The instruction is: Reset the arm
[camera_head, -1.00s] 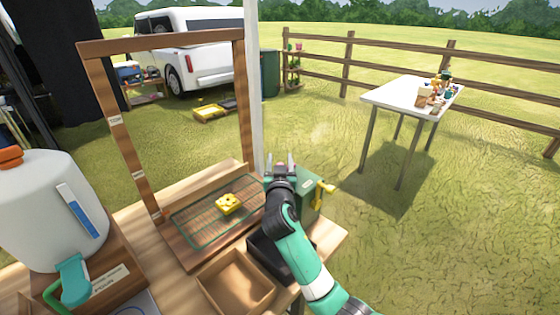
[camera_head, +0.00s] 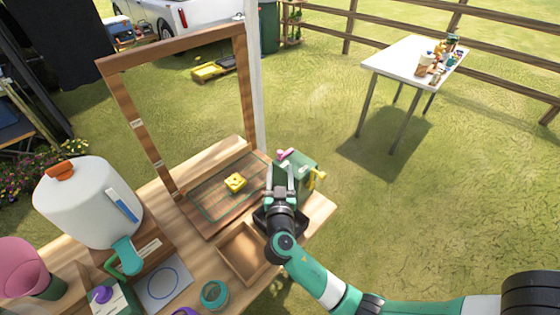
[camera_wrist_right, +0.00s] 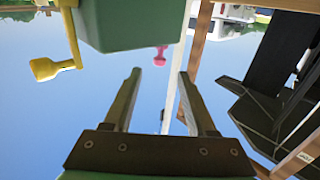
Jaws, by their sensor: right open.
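My right gripper (camera_head: 281,175) is open and empty in the head view. It is above the wooden bench, in front of the green box (camera_head: 297,168) with a yellow crank. In the right wrist view its two fingers (camera_wrist_right: 156,100) are spread with nothing between them. The green box (camera_wrist_right: 130,22) and its yellow crank handle (camera_wrist_right: 56,68) show at the top of that view. My left gripper is not in view.
A white water dispenser (camera_head: 88,203) stands at left. An empty wooden tray (camera_head: 240,256) is at the bench front. A white table (camera_head: 405,58) stands apart on grass.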

